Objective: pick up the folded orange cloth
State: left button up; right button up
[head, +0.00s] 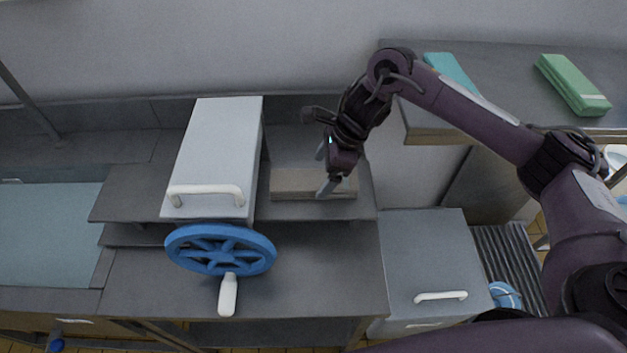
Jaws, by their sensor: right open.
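No cloth of a clear orange shows in the head view. A flat, folded-looking brownish block (292,184) lies on the grey raised shelf, right of the white box; I cannot tell for sure that it is the orange cloth. My right gripper (324,170) is open, its fingers pointing down over the right part of this block and hiding some of it. I cannot tell whether the fingers touch it. My left gripper is not in view.
A white box (218,150) with a handle and a blue handwheel (220,249) stand left of the block. A green folded cloth (573,84) and a teal one (452,70) lie on the counter at the upper right. A grey lidded bin (425,255) stands lower right.

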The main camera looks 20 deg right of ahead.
aim_at(315, 178)
jog(key=shift+p+x, duration=0.6)
jog(key=shift+x, duration=1.2)
jog(key=shift+w+a, duration=0.1)
jog(key=c, duration=1.1)
jog(key=shift+r, duration=0.1)
jog(key=shift+c, duration=1.2)
jog(key=shift+w+r, duration=0.1)
